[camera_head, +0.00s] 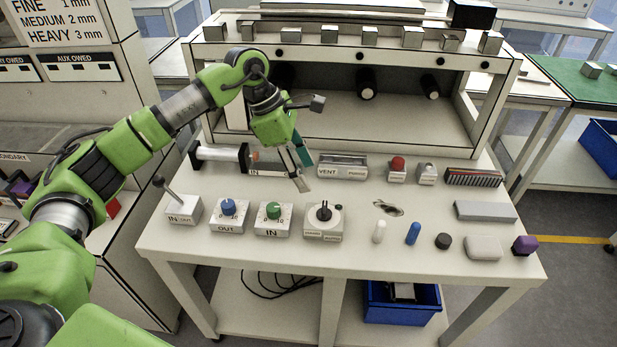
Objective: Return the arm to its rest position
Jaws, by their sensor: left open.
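My left arm is green and comes in from the left, bent at a raised elbow. My left gripper (302,183) hangs over the middle of the white table (345,255), pointing down. It is open, with nothing visible between its fingers. My right gripper does not show.
Near the gripper stand a lever box (183,209), a blue knob box (229,214), a green knob box (273,219) and a black-knobbed dial (323,222). A white shelf frame (470,100) rises behind. Small parts, including a blue capsule (413,233), lie to the right.

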